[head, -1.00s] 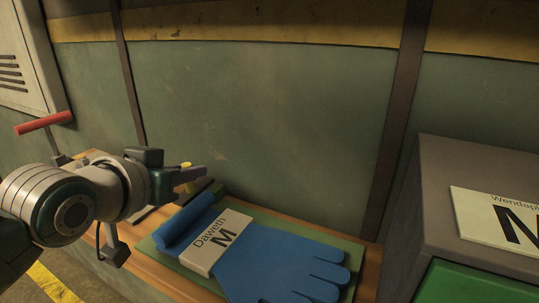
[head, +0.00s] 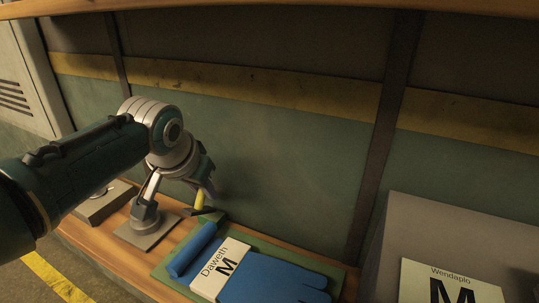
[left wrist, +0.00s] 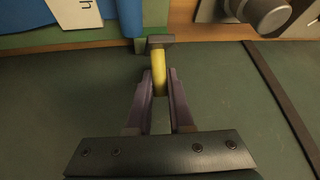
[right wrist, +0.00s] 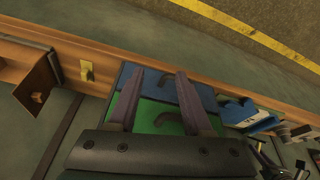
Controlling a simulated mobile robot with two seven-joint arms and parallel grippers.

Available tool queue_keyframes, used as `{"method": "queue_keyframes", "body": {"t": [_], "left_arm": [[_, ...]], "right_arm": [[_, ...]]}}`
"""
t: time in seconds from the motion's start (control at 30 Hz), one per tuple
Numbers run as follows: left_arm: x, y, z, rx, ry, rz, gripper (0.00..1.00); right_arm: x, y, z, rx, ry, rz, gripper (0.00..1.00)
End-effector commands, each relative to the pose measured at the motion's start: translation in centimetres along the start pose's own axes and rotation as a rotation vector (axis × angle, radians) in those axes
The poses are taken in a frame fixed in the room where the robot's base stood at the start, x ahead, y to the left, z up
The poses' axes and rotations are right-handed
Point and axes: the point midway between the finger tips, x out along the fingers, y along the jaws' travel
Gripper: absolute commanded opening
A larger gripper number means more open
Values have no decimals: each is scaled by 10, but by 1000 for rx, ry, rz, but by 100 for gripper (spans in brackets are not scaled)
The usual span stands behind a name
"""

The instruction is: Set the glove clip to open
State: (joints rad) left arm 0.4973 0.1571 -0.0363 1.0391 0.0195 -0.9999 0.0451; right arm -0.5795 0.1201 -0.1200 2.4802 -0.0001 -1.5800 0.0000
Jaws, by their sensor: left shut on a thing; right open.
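The glove clip shows as a yellow lever (left wrist: 158,70) with a dark grey block at its far end, at the back edge of the green mat. In the head view the yellow lever (head: 200,201) stands behind the blue glove (head: 262,275). A white label reading "Daweth M" (head: 222,268) lies across the glove. My left gripper (left wrist: 159,86) is shut on the yellow lever, one finger on each side. My right gripper (right wrist: 157,74) is open and empty, above a blue and green box with dark handles; it is outside the head view. Whether the clip is open cannot be told.
The green mat (head: 163,272) lies on a wooden shelf (head: 92,241) along the green wall. A grey base plate (head: 132,236) with a metal post and a grey block (head: 104,203) are left of it. A grey box (head: 415,222) with a "Wendaplo M" card stands at right.

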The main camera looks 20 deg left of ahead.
Motion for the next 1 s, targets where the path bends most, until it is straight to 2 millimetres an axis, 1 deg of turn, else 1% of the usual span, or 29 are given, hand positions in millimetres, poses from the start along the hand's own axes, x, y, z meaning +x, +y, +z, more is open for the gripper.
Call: {"method": "queue_keyframes", "body": {"t": [0.3, 0.7, 0.73, 0.9, 1.0], "left_arm": [[3, 1, -4, 15, -77, -6, 0], [3, 1, -3, 16, -82, -7, 0], [3, 1, -3, 16, -82, -7, 22], [3, 1, -4, 15, -82, -7, 41], [3, 1, -4, 15, -82, -7, 50]], "right_arm": [[3, 0, 1, 0, 0, 0, 50], [3, 0, 1, 0, -1, 0, 50], [3, 0, 1, 0, -1, 0, 50], [3, 0, 1, 0, -1, 0, 50], [3, 0, 1, 0, -1, 0, 50]]}}
